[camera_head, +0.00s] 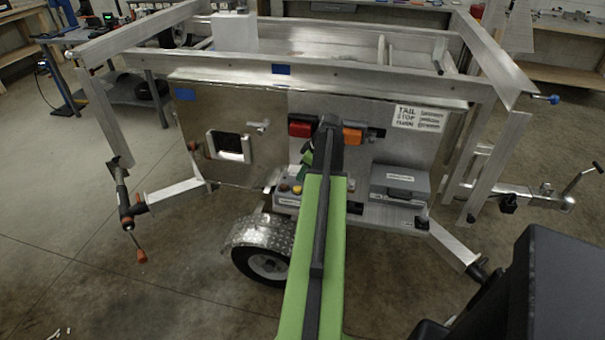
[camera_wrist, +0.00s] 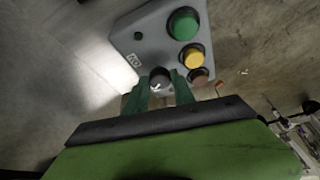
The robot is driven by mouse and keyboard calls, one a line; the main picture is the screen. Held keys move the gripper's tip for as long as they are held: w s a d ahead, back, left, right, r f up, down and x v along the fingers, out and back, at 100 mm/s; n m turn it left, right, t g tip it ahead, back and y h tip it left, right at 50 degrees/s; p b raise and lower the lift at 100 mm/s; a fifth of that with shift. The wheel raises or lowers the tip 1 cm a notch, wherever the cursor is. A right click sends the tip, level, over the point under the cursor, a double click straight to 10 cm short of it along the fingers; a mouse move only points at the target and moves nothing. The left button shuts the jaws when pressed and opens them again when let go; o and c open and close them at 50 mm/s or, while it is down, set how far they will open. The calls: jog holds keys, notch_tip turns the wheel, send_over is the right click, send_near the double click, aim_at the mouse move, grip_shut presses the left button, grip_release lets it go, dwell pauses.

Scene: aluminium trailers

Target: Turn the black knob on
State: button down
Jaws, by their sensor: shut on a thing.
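The black knob (camera_wrist: 160,77) sits on a grey control box (camera_wrist: 147,40), seen in the wrist view between the two green fingers of my gripper (camera_wrist: 162,88). The fingers are shut on the knob. In the head view the control box (camera_head: 288,201) stands on the trailer's side shelf, partly behind my green arm. The knob and the fingertips are hidden there by my arm. The box also carries a large green button (camera_wrist: 183,24), a yellow button (camera_wrist: 194,55) and a darker reddish button (camera_wrist: 199,75). The knob's exact angle is hard to read.
The aluminium trailer (camera_head: 350,75) fills the middle of the head view. A grey case (camera_head: 400,182) stands on the shelf to the right. Red (camera_head: 301,126) and orange lamps (camera_head: 352,135) are on the panel above.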

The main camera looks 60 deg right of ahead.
jog(key=m, duration=0.1)
jog(key=m+h, duration=0.1)
jog(key=m, duration=0.1)
jog(key=shift+s+a+m, duration=0.15)
jog(key=shift+a+m, duration=0.15)
jog(key=m+g+h, duration=0.1)
jog(key=m+h, duration=0.1)
jog(key=m, duration=0.2)
jog(key=shift+a+m, duration=0.1)
jog(key=shift+m, duration=0.2)
jog(key=m, duration=0.2)
jog(key=m+g+h, duration=0.1)
jog(key=m, duration=0.1)
jog(key=shift+w, duration=0.25)
jog(key=shift+w+m+g+h, duration=0.1)
jog(key=shift+m+g+h, duration=0.4)
jog(key=shift+m, duration=1.1)
jog(key=c, duration=1.1)
grip_release()
jog(key=shift+o, duration=0.2)
jog(key=shift+a, duration=0.1)
